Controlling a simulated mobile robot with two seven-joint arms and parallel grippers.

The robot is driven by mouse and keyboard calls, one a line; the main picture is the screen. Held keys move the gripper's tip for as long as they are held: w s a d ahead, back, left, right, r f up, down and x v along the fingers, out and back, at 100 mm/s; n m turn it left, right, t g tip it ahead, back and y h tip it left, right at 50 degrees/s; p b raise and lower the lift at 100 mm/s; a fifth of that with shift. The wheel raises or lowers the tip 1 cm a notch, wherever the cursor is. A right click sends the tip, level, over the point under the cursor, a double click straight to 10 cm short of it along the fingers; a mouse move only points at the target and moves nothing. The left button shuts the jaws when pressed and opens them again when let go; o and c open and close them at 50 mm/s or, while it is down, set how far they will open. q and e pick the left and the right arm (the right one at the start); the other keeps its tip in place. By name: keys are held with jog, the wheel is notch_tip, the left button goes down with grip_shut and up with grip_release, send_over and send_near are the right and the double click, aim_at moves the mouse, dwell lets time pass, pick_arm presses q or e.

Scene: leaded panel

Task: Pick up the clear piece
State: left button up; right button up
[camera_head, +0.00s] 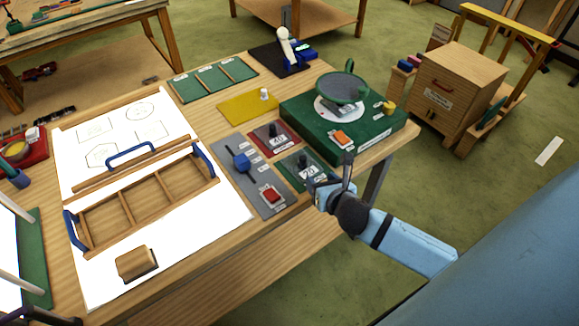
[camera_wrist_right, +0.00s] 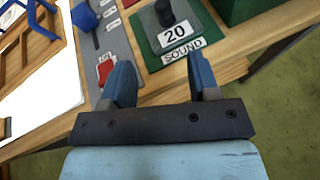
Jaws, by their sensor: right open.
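I cannot make out a clear piece in either view. A white sheet with drawn outlines (camera_head: 180,125) lies on the wooden table. On it is a wooden frame (camera_head: 137,240) with blue handles and dividers, and a small wooden block (camera_head: 136,263). My right gripper (camera_head: 335,181) is at the table's front right edge, beside the green panel with a black knob (camera_head: 299,170). In the right wrist view its blue fingers (camera_wrist_right: 161,78) are apart with nothing between them, near the panel labelled "20 SOUND" (camera_wrist_right: 180,38). My left gripper does not show.
A grey panel (camera_head: 245,190) carries a blue lever and a red button. A green base (camera_head: 375,130) with a round disc stands at the table's right end. Behind are a yellow plate (camera_head: 240,108) and a green tray (camera_head: 205,85). Open floor (camera_head: 500,190) lies to the right.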

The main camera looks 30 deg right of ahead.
aim_at(304, 159)
jog(key=shift+n+h, duration=0.3)
jog(key=shift+n, duration=0.3)
jog(key=x, duration=0.5)
jog(key=r+x, duration=0.1)
jog(key=x, duration=0.2)
jog(key=shift+w+d+p, duration=0.15)
jog(key=shift+p, duration=0.2)
jog(key=shift+p+x, duration=0.45)
jog(key=shift+x, duration=2.75)
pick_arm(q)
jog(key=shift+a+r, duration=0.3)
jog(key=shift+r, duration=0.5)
pick_arm(e)
jog(key=c, duration=0.9)
